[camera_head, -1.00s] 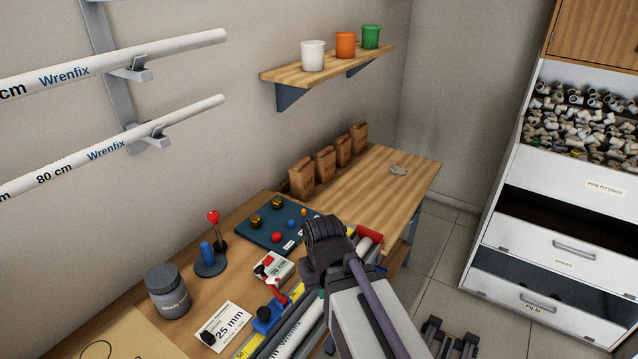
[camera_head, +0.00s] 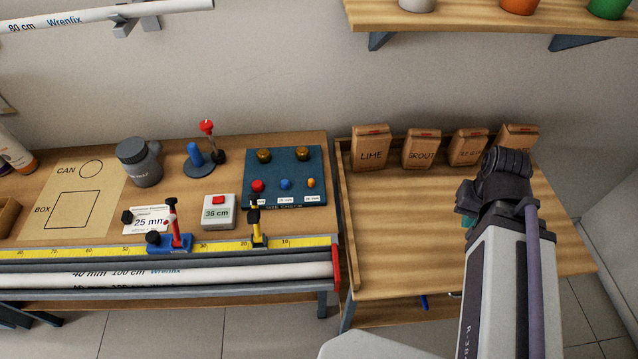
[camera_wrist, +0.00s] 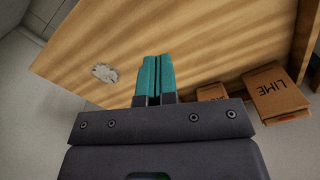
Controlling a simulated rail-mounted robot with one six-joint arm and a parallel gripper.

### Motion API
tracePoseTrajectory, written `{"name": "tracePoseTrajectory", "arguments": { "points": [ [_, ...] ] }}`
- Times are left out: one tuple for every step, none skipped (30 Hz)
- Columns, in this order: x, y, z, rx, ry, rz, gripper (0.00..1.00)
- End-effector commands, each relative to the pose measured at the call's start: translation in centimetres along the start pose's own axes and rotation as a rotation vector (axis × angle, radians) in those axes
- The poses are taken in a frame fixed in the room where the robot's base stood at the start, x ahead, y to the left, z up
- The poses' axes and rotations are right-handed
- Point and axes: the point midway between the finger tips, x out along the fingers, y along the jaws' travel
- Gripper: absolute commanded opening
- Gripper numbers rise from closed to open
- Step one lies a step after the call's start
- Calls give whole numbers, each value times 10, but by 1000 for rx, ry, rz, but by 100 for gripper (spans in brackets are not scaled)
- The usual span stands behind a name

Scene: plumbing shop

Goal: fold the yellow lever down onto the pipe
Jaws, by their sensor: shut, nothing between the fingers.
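The yellow lever (camera_head: 257,232) stands upright at the front of the bench, beside the yellow ruler, with black parts at its top and base. The white pipe (camera_head: 215,271) lies along the bench's front edge, just in front of the lever. My gripper (camera_wrist: 153,78) has teal fingers, shut together and empty, above the right-hand table in the wrist view. In the head view only a bit of teal (camera_head: 466,219) shows beside my dark wrist, well to the right of the lever. The lever is not in the wrist view.
A blue clamp (camera_head: 168,242) with a red lever is left of the yellow one. A grey 36 cm box (camera_head: 219,212) and a dark blue board (camera_head: 286,165) with knobs lie behind.

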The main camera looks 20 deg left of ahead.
Motion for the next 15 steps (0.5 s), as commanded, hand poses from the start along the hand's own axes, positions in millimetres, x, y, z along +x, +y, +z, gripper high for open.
{"name": "tracePoseTrajectory", "arguments": {
  "points": [
    [0, 0, 0, 0, 0, 0, 0],
    [0, 0, 0, -1, 0, 0, 0],
    [0, 0, 0, 0, 0, 0, 0],
    [0, 0, 0, 0, 0, 0, 0],
    [0, 0, 0, 0, 0, 0, 0],
    [0, 0, 0, 0, 0, 0, 0],
    [0, 0, 0, 0, 0, 0, 0],
    [0, 0, 0, 0, 0, 0, 0],
    [0, 0, 0, 0, 0, 0, 0],
    [1, -1, 0, 0, 0, -2, 0],
    [3, -3, -1, 0, -1, -9, 0],
    [8, -9, -3, -1, -5, -32, 0],
    [15, -18, -6, -1, -10, -62, 0],
    [24, -31, -9, -1, -18, -105, 0],
    [38, -54, -15, -1, -36, -184, 0]
  ]
}}
